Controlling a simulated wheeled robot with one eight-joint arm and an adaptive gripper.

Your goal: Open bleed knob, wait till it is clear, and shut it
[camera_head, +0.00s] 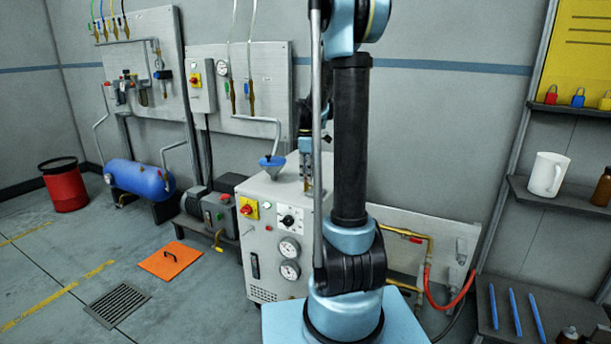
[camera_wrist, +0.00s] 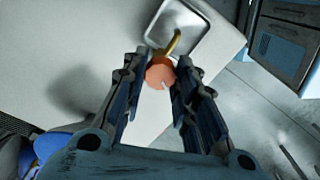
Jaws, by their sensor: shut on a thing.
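In the wrist view, a round orange-red knob (camera_wrist: 158,75) with a pale mark on its face sits between the fingertips of my gripper (camera_wrist: 162,67). The fingers close on its two sides. A bent brass pipe (camera_wrist: 174,42) shows just beyond the knob, in front of a square grey metal dish or cup (camera_wrist: 190,30). Whether the knob is turned open or shut cannot be told, and no fluid is visible. In the head view my arm hides the knob and most of my gripper.
A low panel with yellow pipe and red hose (camera_head: 455,297) is at right. Shelves with a white jug (camera_head: 546,175) stand far right. Floor at left is mostly open.

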